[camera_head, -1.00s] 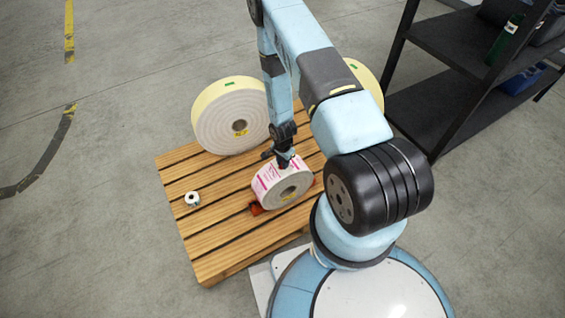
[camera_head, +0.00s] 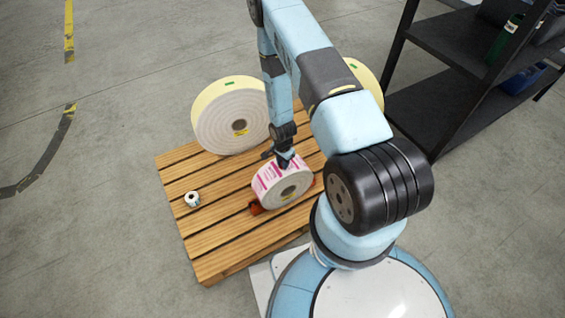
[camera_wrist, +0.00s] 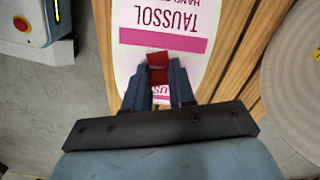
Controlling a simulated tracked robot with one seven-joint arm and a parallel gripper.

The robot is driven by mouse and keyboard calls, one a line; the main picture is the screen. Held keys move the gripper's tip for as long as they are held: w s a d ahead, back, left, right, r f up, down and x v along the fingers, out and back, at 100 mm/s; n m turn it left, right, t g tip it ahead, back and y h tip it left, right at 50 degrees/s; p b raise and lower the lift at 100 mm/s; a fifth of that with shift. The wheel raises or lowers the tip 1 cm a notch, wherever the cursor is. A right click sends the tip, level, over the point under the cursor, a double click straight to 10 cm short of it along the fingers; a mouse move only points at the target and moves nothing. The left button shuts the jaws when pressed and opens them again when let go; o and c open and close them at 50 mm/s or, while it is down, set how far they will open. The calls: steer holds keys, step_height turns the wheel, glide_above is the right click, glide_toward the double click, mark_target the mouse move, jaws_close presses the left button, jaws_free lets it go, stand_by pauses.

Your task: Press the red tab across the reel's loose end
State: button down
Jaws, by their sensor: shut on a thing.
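The label reel (camera_head: 268,185), white with pink print, stands on edge on the slatted wooden pallet (camera_head: 222,240). Its printed face (camera_wrist: 130,58) fills the upper middle of the wrist view and reads "TAUSSOL" upside down. My gripper (camera_head: 286,163) points down at the top of the reel. In the wrist view my gripper (camera_wrist: 159,75) is shut on the red tab (camera_wrist: 157,59), which shows between and just beyond the fingertips, over the reel's face. Whether the tab touches the reel, and where the loose end lies, I cannot tell.
An orange-red support (camera_head: 256,208) shows under the reel. A large cream roll (camera_head: 215,120) stands behind it at left, another (camera_head: 366,78) behind my arm. A dark shelf (camera_head: 440,95) stands at right.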

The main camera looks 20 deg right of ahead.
steer(key=c, duration=0.9)
jaws_free()
steer(key=shift+o, duration=0.2)
steer(key=shift+r, duration=0.1)
step_height(320, 180, up, 14)
steer(key=shift+f, duration=0.25)
